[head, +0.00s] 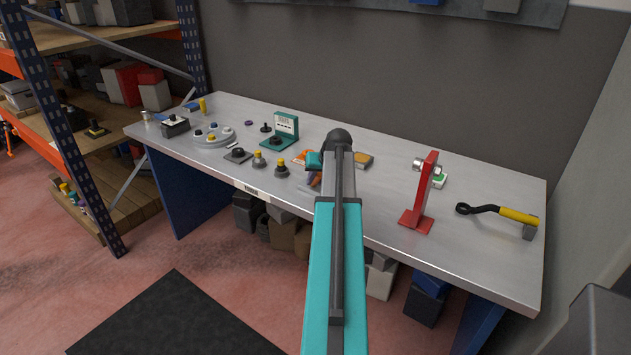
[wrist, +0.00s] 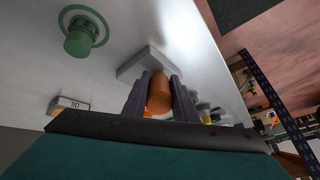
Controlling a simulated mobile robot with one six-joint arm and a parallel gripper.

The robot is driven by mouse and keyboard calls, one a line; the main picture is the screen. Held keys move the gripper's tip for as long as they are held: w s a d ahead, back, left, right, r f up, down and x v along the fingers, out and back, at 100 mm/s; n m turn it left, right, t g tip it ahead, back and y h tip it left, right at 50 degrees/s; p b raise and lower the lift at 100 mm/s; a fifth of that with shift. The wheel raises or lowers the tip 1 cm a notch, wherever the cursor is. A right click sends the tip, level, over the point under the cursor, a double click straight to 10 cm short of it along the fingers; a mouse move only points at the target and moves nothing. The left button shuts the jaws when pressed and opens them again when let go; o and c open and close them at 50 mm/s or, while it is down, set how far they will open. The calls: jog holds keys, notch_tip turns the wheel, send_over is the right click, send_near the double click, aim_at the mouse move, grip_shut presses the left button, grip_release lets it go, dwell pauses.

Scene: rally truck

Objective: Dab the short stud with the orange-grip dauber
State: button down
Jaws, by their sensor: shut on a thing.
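My gripper (wrist: 160,97) is shut on the orange grip (wrist: 159,92) of the dauber, which sits between its two dark fingers in the wrist view. In the head view my gripper (head: 315,179) is over the middle of the bench, largely hidden by my arm. The dauber's tip is hidden. Several knob-like pieces stand to the left, among them a dark knob on a square plate (head: 238,154), a small dark knob (head: 266,127) and a teal stand with a card (head: 286,127). I cannot tell which is the short stud.
On the bench (head: 480,195), a red stand (head: 424,195) and a yellow-handled tool (head: 515,216) are at right. A round grey tray (head: 214,140) is farther left. A green knob (wrist: 80,40) shows in the wrist view.

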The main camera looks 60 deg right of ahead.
jog(key=shift+s+d+r, duration=0.1)
jog(key=shift+d+r, duration=0.05)
jog(key=shift+d, duration=0.95)
jog(key=shift+s+d+r, duration=0.1)
jog(key=shift+d+r, duration=0.05)
jog(key=shift+d, duration=0.9)
jog(key=shift+d+f, duration=0.3)
jog(key=shift+d, duration=0.1)
jog(key=shift+w+a+r, duration=0.1)
jog(key=shift+a, duration=0.25)
jog(key=shift+a, duration=0.1)
jog(key=shift+a+r+p, duration=0.15)
jog(key=shift+a+p, duration=0.15)
jog(key=shift+a, duration=2.1)
jog(key=shift+r+p, duration=1.65)
jog(key=shift+r, duration=1.4)
